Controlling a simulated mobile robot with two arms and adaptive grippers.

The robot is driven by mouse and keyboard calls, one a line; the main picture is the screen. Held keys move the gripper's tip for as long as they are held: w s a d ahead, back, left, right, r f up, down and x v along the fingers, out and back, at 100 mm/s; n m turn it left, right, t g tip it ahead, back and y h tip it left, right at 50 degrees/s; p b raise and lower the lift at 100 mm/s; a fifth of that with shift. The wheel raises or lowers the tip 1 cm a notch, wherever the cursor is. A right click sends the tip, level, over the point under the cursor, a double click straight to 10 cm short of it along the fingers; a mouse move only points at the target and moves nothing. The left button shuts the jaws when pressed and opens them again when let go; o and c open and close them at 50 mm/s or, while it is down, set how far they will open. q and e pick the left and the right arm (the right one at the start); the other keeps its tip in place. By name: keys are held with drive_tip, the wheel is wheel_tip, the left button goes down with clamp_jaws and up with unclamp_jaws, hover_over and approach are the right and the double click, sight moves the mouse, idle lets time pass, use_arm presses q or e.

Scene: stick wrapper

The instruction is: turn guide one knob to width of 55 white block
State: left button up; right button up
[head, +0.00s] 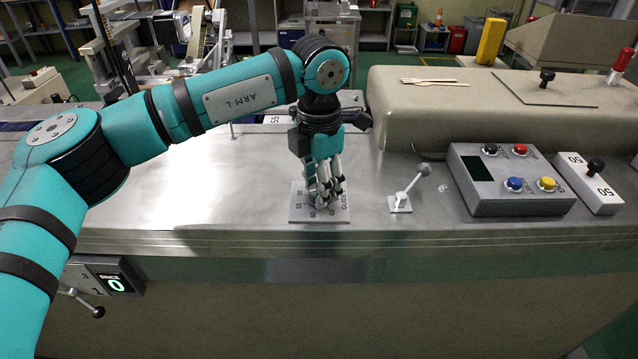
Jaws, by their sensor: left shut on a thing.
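My left gripper (324,190) points straight down near the front of the steel table. It is shut on the knob at the middle of a light square plate (298,212) with number marks around it. The fingers hide most of the knob, so its pointer and setting cannot be read. My right gripper is not in view.
A small lever (410,186) stands just right of the plate. A grey control box (508,190) with several coloured knobs is further right. A beige housing (440,110) lies behind. The steel surface left of the plate is clear.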

use_arm(q)
drive_tip(key=o, duration=1.2)
drive_tip(key=shift+c, duration=0.2)
drive_tip(key=shift+r, duration=0.1)
wheel_tip(320, 180, up, 12)
